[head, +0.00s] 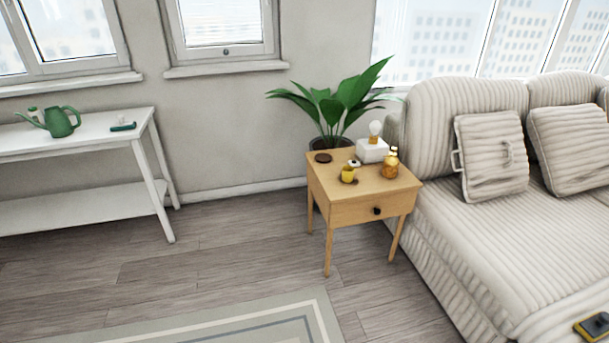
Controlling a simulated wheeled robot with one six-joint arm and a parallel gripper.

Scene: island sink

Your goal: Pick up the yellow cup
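A small yellow cup (348,175) stands on the top of a wooden side table (328,183), near its front left part. A small dark round thing lies just right of the cup, and a small black-and-white item (354,163) sits just behind it. My gripper does not show in the head view.
On the table are a dark round coaster (323,158), a white box-like lamp (372,151) and an amber bottle (390,164). A potted plant (335,105) stands behind; a striped sofa (480,215) adjoins at right. A white bench (90,135) stands left. Open floor (215,235) lies in front.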

